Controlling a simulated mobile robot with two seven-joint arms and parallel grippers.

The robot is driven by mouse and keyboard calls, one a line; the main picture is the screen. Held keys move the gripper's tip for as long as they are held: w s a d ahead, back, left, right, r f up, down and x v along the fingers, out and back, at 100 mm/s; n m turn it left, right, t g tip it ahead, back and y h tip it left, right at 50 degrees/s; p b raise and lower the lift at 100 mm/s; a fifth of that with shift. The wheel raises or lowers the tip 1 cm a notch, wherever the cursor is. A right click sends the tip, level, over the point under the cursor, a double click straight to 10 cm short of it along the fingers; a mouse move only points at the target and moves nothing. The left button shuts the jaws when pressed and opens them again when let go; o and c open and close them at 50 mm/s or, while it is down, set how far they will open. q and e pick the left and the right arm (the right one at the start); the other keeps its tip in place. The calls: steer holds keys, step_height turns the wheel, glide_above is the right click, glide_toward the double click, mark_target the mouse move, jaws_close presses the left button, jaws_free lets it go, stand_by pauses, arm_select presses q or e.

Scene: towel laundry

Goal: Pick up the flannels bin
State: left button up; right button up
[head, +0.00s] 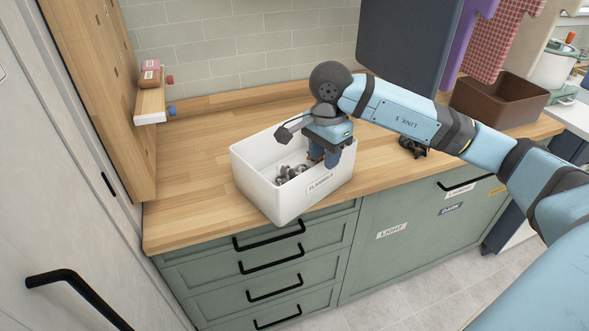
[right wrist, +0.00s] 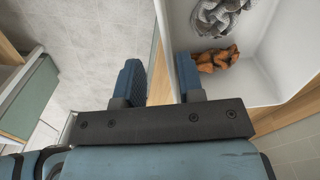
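The flannels bin (head: 268,194) is a white open box labelled "FLANNELS" on the wooden counter, near its front edge. Crumpled grey cloths (head: 292,172) lie in it; a grey cloth (right wrist: 222,16) and an orange-brown cloth (right wrist: 216,60) show in the right wrist view. My right gripper (head: 326,160) points down at the bin's front right wall, above the label. In the right wrist view its fingers (right wrist: 160,80) are apart, one inside the bin and one outside, with the wall between them. I cannot see contact with the wall. My left gripper is not in view.
The counter (head: 200,160) is clear left of the bin. A brown bin (head: 500,100) stands at the back right, below hanging towels. A small black object (head: 413,147) lies behind my right arm. A tall wooden cabinet (head: 95,90) bounds the left.

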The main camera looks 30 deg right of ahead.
steer(key=shift+w+d+f, duration=0.1)
steer(key=shift+w+f, duration=0.1)
steer(key=shift+f, duration=1.35)
steer(key=shift+w+f, duration=0.2)
steer(key=shift+f, duration=1.3)
jaws_close()
